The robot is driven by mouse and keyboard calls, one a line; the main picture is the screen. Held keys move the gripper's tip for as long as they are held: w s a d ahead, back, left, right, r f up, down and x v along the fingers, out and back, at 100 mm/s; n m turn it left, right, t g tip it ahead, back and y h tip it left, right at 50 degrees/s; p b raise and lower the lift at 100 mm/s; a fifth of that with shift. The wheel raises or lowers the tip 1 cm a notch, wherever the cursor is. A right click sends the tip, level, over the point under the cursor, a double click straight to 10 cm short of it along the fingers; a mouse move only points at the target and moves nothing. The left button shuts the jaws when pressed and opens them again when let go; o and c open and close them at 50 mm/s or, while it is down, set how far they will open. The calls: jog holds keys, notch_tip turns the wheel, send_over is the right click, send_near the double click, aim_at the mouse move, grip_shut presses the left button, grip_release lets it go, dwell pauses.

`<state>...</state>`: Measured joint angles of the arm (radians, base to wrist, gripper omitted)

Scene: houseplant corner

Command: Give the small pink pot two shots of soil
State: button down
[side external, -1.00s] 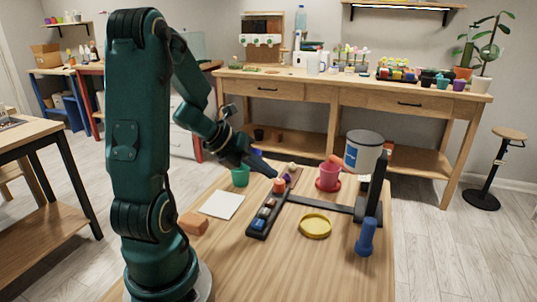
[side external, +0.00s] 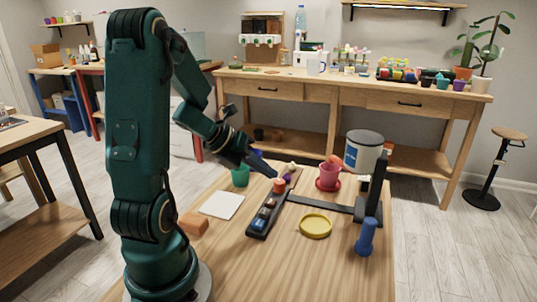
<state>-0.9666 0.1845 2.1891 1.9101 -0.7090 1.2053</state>
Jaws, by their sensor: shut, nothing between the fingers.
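The small pink pot (side external: 328,174) stands upright on a red saucer (side external: 326,187) right of the middle of the table. A grey-white canister with a blue label (side external: 364,152) is on a black stand (side external: 377,188) behind it to the right. An orange spout (side external: 337,161) reaches from the canister to above the pot's rim. A black strip (side external: 254,234) carries several coloured buttons, with an orange-red one (side external: 279,185) near its far end. My gripper (side external: 273,174) is shut and empty, its tips just above or at the orange-red button; contact cannot be told. The soil inside the pot is hidden.
A yellow dish (side external: 315,226), a blue handle-like object (side external: 366,238), a white sheet (side external: 222,205), an orange-brown block (side external: 193,223) and a green pot (side external: 240,177) are on the table. A black bar (side external: 322,204) joins strip and stand. The near table is clear.

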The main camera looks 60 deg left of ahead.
aim_at(266, 203)
dwell(0.4)
notch_tip(266, 203, up, 4)
jog(key=shift+f, duration=0.1)
dwell(0.5)
jog(key=shift+f, duration=4.4)
jog(key=shift+f, duration=0.4)
